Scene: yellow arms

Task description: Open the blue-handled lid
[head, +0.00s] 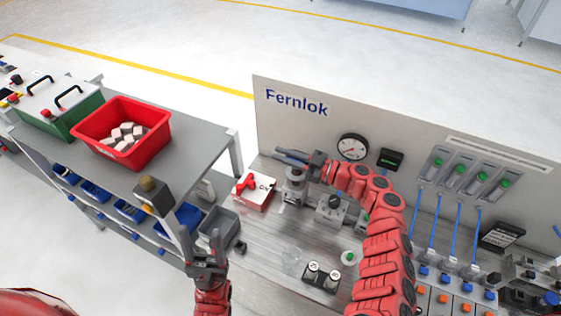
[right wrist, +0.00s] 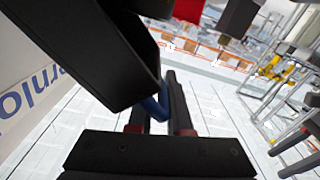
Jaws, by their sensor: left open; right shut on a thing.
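My right gripper (head: 286,155) reaches in over a small metal fixture (head: 293,186) on the bench, below the Fernlok panel. In the right wrist view a bit of blue handle (right wrist: 156,107) shows between the dark fingers, and the gripper is shut on it. The lid itself is hidden or too small to make out in both views, so I cannot tell its angle. My left gripper (head: 204,246) is open and empty, pointing up in front of the bench's left end.
A red-and-white box (head: 255,190) stands left of the fixture. A grey knob box (head: 331,208) sits to its right. A red bin (head: 122,132) of pale blocks stands on the left table (head: 190,146). A dial gauge (head: 352,148) hangs behind. Hoses and valves crowd the right.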

